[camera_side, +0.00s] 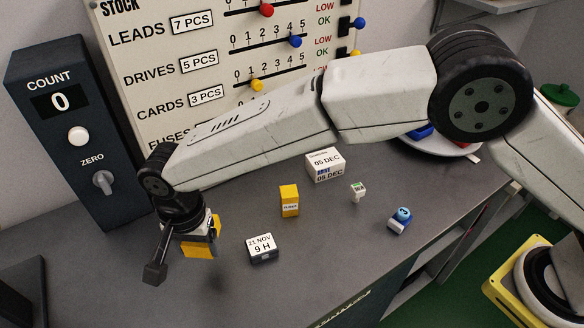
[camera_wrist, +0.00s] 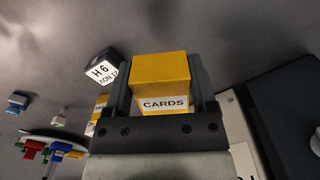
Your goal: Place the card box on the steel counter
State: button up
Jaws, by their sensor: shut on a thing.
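The card box (camera_wrist: 163,72) is yellow with a white label reading CARDS. It sits between the fingers of my gripper (camera_wrist: 163,92), which is shut on it. In the side view the box (camera_side: 200,250) shows below my gripper (camera_side: 190,238) at the left, partly hidden by the fingers. The box appears held above the steel counter (camera_side: 330,240); the exact gap is hard to tell. The counter is dark grey and also shows in the wrist view (camera_wrist: 230,40).
A block marked 21 NOV 9 H (camera_side: 262,248) stands right of the box. Another yellow box (camera_side: 289,201), a white date block (camera_side: 325,165), a small white item (camera_side: 358,192) and a blue item (camera_side: 400,220) stand farther right. A COUNT unit (camera_side: 75,130) stands behind, left.

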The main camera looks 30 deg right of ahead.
jog(key=s+d+r, duration=0.5)
jog(key=s+d, duration=0.1)
jog(key=s, duration=0.1)
jog(key=shift+s+d+r, duration=0.3)
jog(key=shift+s+d, duration=0.05)
jog(key=shift+s, duration=0.05)
jog(key=shift+d, duration=0.1)
dwell(0.5)
jog(key=d+f+m+g+y, duration=0.2)
jog(key=d+y, duration=0.1)
jog(key=d, duration=0.8)
jog(key=d+f+m+g+y, duration=0.2)
jog(key=d, duration=0.9)
jog(key=s+d+r+m+t+y, duration=0.2)
jog(key=d+m+t+y, duration=0.3)
jog(key=d, duration=0.3)
jog(key=s+d+r+m+t+y, duration=0.3)
jog(key=d+r+m+t+y, duration=0.2)
jog(key=d, duration=0.3)
jog(key=shift+s+r+m+t+y, duration=0.3)
jog(key=shift+m+t+y, duration=0.2)
jog(key=shift+m+y, duration=0.3)
